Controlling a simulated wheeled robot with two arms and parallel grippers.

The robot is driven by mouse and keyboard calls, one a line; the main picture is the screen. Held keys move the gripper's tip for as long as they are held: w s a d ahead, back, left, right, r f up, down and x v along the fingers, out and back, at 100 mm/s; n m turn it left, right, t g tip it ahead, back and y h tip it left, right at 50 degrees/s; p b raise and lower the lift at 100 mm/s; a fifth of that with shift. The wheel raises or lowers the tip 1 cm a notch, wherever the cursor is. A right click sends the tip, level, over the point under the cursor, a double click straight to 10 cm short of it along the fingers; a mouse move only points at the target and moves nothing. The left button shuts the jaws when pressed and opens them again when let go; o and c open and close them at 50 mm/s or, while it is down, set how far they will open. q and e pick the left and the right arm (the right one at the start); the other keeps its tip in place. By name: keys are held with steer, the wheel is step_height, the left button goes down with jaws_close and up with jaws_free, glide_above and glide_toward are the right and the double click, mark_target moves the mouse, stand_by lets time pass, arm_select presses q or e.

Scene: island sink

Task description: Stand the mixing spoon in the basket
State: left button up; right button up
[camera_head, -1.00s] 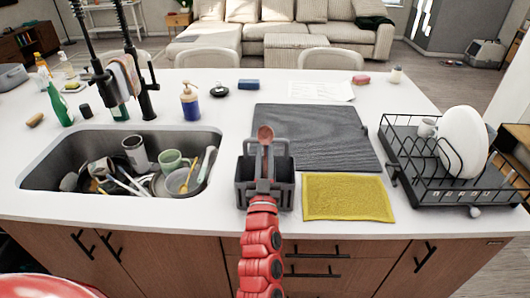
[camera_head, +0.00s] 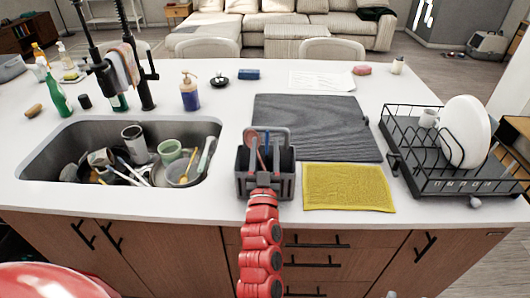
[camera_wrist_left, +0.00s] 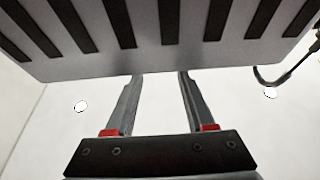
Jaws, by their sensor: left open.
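The grey basket (camera_head: 243,186) stands on the counter just right of the sink. The mixing spoon (camera_head: 251,138) is in the basket, its reddish-brown head above the rim at the left, leaning; its lower part is hidden by the basket. A blue utensil (camera_head: 267,142) also shows inside. My left gripper (camera_head: 263,181) is in front of the basket, at its near wall. In the left wrist view the fingers (camera_wrist_left: 160,78) are apart with nothing between them, and a grey slatted surface fills the top. My right gripper is not in view.
A sink (camera_head: 40,157) full of dishes is to the left. A yellow cloth (camera_head: 348,187) lies right of the basket, with a dark cutting board (camera_head: 315,128) behind it. A black dish rack (camera_head: 405,150) with a white plate (camera_head: 463,130) stands at the right.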

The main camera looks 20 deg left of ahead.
arm_select(q)
steer(key=b+v, duration=0.1)
steer(key=v, duration=1.6)
steer(key=shift+b, duration=0.35)
steer(key=shift+s, duration=0.15)
